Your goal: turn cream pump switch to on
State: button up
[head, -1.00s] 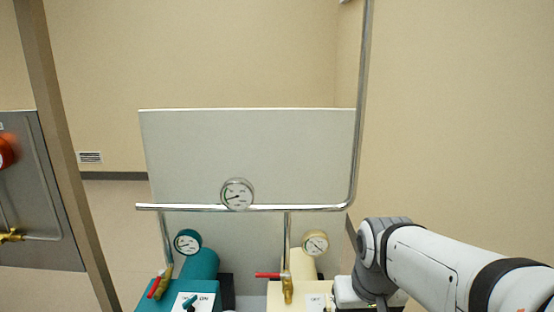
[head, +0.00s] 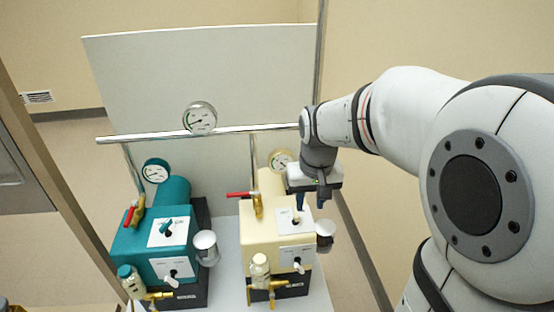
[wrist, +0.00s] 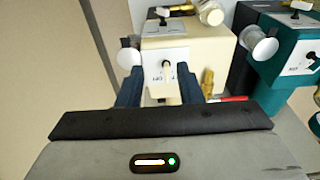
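The cream pump (head: 258,225) stands on the right of the bench, with a white switch plate (head: 285,222) on its top. In the wrist view, the cream pump (wrist: 190,45) is upside down, and its cream switch lever (wrist: 168,72) rises from the plate between my fingers. The plate carries lettering, but the lever's setting is hard to read. My gripper (head: 311,204) points down over the plate. Its two dark blue fingers are apart, one on each side of the lever in the wrist view (wrist: 158,78). I cannot tell whether either finger touches it.
A teal pump (head: 140,243) with its own switch stands to the left. The cream pump has a red-handled valve (head: 257,202), a gauge (head: 281,160) and a grey cup (head: 325,230) close by. A horizontal pipe (head: 230,130) with another gauge runs behind. Front fittings and a small bottle (head: 260,265) project forward.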

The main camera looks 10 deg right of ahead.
jog(key=g, duration=0.1)
send_over(297, 215)
notch_tip(297, 215, down, 5)
jog(key=shift+f+p, duration=0.2)
jog(key=shift+p, duration=0.15)
jog(key=shift+f+p, duration=0.6)
jog(key=shift+f, duration=3.3)
jog(key=shift+c, duration=0.5)
grip_shut()
